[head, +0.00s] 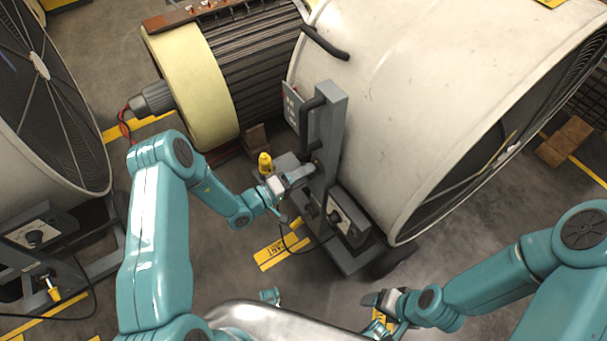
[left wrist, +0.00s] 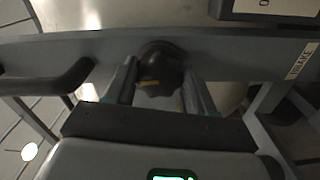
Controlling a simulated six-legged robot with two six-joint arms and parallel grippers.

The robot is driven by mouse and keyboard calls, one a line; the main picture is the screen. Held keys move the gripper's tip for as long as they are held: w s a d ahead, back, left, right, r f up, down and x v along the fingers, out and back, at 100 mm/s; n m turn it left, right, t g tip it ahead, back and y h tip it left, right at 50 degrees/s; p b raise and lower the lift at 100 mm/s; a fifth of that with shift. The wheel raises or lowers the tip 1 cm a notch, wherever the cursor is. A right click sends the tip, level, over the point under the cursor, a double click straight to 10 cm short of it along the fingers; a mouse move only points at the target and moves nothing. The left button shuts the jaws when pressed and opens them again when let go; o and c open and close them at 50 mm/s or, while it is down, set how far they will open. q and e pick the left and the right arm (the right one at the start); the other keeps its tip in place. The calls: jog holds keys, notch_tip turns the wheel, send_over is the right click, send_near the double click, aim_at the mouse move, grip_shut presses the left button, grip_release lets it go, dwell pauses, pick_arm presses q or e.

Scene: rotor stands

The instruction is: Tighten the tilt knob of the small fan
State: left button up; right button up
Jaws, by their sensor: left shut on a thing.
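The tilt knob (left wrist: 158,74) is black and lobed with a small yellow mark, on a grey bar of the fan's stand. In the left wrist view it sits between my left gripper's two fingers, and the gripper is shut on it. In the head view my left gripper (head: 308,172) reaches the grey upright (head: 330,120) beside the white drum fan (head: 405,90), and the knob is hidden there. My right gripper (head: 378,299) hangs low above the floor, away from the stand, and its jaw opening is unclear.
A control box (head: 348,215) with a dial and a wheel (head: 392,260) sit low on the stand. A yellow-capped part (head: 265,163) stands near my left gripper. Another fan (head: 45,100) fills the left edge. A ribbed motor (head: 245,65) lies behind. A cable trails on the floor.

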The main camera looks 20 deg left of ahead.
dwell(0.4)
pick_arm(q)
jog(key=o, duration=1.1)
jog(key=shift+c, duration=0.2)
jog(key=p+v, duration=0.1)
jog(key=v, duration=1.5)
jog(key=shift+s+a, duration=0.1)
jog(key=shift+s, duration=0.05)
